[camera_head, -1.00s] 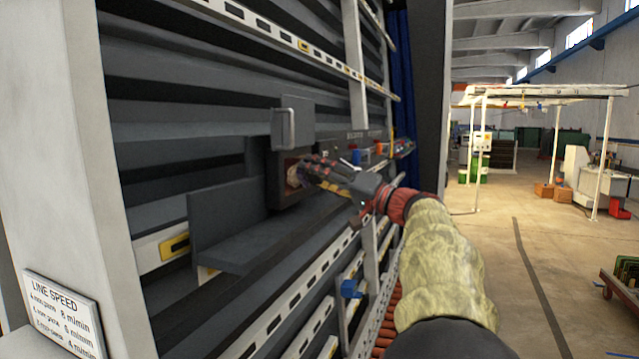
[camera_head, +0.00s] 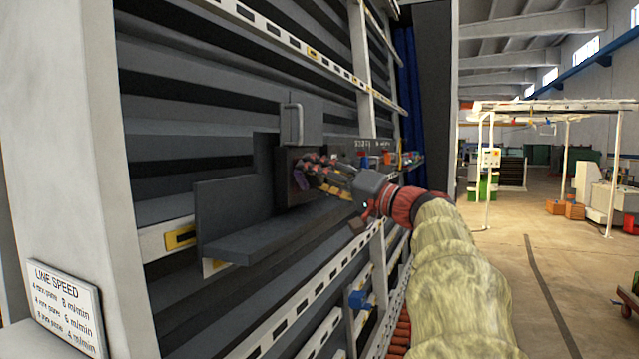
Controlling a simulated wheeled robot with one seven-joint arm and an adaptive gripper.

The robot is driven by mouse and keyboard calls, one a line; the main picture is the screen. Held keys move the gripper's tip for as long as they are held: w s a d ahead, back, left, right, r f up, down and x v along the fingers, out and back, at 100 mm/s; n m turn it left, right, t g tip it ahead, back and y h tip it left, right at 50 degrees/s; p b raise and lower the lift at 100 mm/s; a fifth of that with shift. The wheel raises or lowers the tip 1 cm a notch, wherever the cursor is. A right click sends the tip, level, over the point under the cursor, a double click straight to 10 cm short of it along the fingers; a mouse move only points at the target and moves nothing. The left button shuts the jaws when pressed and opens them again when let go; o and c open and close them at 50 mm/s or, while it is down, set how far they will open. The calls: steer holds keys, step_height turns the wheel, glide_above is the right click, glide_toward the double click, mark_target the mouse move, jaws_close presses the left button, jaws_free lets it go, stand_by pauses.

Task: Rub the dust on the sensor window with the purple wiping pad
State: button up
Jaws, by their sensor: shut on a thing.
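The purple wiping pad (camera_head: 301,181) shows as a small purple patch at the tip of my gripper (camera_head: 308,170). My gripper is shut on it, reaching in from the right. The pad is in front of a dark box (camera_head: 284,160) on the washer's side, where the sensor window appears to be. The pad and fingers cover most of the box's face, so the window and any dust cannot be made out. I cannot tell whether the pad touches the face.
A raised cover with a handle (camera_head: 295,120) is just above the box. A grey angled shelf (camera_head: 240,238) sticks out at lower left. Slotted rails (camera_head: 290,47) cross the washer. A line speed sign (camera_head: 64,310) is at lower left.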

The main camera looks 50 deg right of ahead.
steer(key=shift+s+a+b, duration=0.2)
steer(key=shift+a+b, duration=0.25)
steer(key=shift+a, duration=0.15)
steer(key=shift+s+a+b, duration=0.15)
steer(key=shift+a+b, duration=0.25)
steer(key=shift+a, duration=0.15)
steer(key=shift+d+r, duration=0.15)
steer(key=shift+w+d, duration=0.1)
steer(key=shift+d, duration=0.1)
steer(key=shift+w+d+p, duration=0.1)
steer(key=shift+w+d, duration=0.4)
steer(key=shift+d, duration=1.15)
steer(key=shift+w+d+p, duration=0.1)
steer(key=shift+w+d, duration=0.35)
steer(key=shift+d, duration=1.15)
steer(key=shift+w+d+p, duration=0.1)
steer(key=shift+w+d, duration=0.4)
steer(key=shift+d, duration=1.15)
steer(key=shift+a, duration=0.1)
